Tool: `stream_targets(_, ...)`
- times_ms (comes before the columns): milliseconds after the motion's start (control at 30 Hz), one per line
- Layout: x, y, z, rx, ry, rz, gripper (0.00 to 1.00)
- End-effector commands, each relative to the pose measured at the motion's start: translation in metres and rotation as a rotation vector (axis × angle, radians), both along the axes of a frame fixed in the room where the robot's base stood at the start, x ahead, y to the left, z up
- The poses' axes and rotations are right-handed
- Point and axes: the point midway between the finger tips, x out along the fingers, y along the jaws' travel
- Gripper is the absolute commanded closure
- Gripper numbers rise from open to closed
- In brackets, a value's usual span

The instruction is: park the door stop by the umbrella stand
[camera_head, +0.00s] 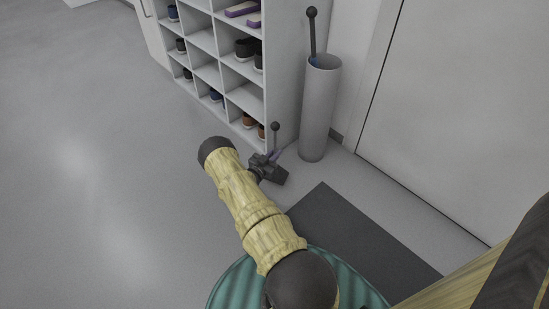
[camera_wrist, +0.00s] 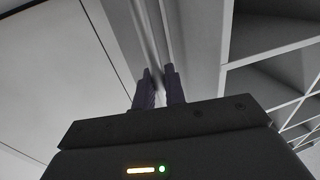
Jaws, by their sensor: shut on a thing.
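The umbrella stand (camera_head: 319,110) is a tall grey cylinder standing upright on the floor, right of the shoe rack's end. A dark ball-topped stick rises out of it. The door stop (camera_head: 275,131) shows as a thin dark upright stem with a ball on top, left of the stand and apart from it. My gripper (camera_head: 275,153) is low, near the rack's front corner, shut on this stem. Its base is hidden behind my gripper. In the wrist view my two dark fingers (camera_wrist: 160,85) are close together; the held stem cannot be made out between them.
A white shoe rack (camera_head: 283,85) with several shoes stands behind and left of my gripper. A dark mat (camera_head: 345,232) lies in front of the white door (camera_head: 460,120) at right. Grey floor (camera_head: 90,180) is clear at left. A narrow strip of floor separates rack, stand and mat.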

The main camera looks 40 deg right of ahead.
Motion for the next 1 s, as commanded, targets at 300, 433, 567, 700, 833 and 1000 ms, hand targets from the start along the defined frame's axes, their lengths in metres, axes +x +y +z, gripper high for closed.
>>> stream_targets(300, 0.001, 0.0, -0.021, -0.003, -0.003, 0.0, 1.0)
stream_targets(433, 0.0, -0.001, -0.02, -0.004, -0.002, 0.0, 1.0)
stream_targets(567, 0.0, -0.001, -0.024, -0.004, -0.002, 0.0, 1.0)
stream_targets(700, 0.0, 0.0, -0.028, 0.0, 0.0, 0.0, 0.86)
stream_targets(833, 0.0, 0.0, -0.027, 0.0, 0.001, -0.001, 0.66)
stream_targets(1000, 0.0, 0.0, -0.027, 0.0, 0.001, 0.0, 0.66)
